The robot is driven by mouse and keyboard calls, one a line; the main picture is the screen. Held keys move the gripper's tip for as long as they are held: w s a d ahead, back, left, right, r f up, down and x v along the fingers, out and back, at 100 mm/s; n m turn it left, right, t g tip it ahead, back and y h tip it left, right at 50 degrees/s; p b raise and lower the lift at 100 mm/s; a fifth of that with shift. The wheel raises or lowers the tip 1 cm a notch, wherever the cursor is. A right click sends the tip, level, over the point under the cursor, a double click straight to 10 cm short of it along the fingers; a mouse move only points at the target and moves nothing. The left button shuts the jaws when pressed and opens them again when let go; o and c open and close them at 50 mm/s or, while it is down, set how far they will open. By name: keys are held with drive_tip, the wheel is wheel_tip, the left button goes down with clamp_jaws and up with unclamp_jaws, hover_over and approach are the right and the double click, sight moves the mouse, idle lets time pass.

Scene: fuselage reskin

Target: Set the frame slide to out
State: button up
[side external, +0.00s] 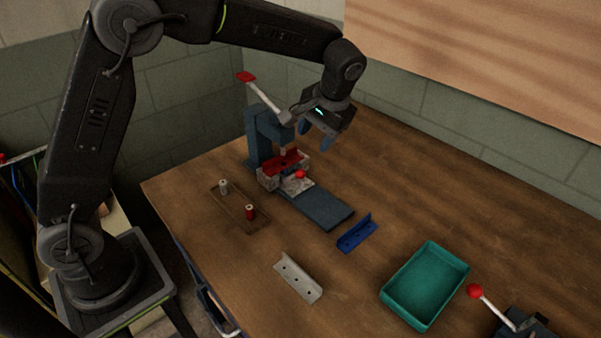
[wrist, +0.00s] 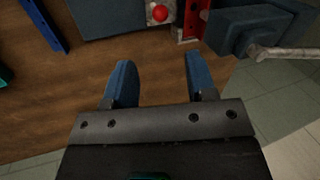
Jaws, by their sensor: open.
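The frame slide is a mottled grey carriage (side external: 284,182) with a red ball knob (side external: 300,174), on a blue-grey rail (side external: 326,208). The carriage sits at the press end of the rail, under the press head. A red angled part (side external: 285,162) lies in it. In the wrist view the knob (wrist: 160,13) shows at the top edge, with part of the red part (wrist: 191,20) beside it. My gripper (side external: 314,136) is open and empty, above and behind the slide, apart from the knob. Its two blue fingers (wrist: 158,65) point towards the knob side in the wrist view.
The blue press (side external: 258,138) has a raised lever with a red handle (side external: 246,77) close to my gripper. A blue bracket (side external: 357,233), grey bracket (side external: 298,278), teal tray (side external: 425,285), peg board (side external: 239,206) and second red-knobbed lever (side external: 475,291) stand around. The rail's outer end is bare.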

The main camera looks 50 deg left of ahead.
sight(301, 171)
drive_tip(key=x, duration=1.3)
drive_tip(key=shift+f, duration=0.25)
clamp_jaws()
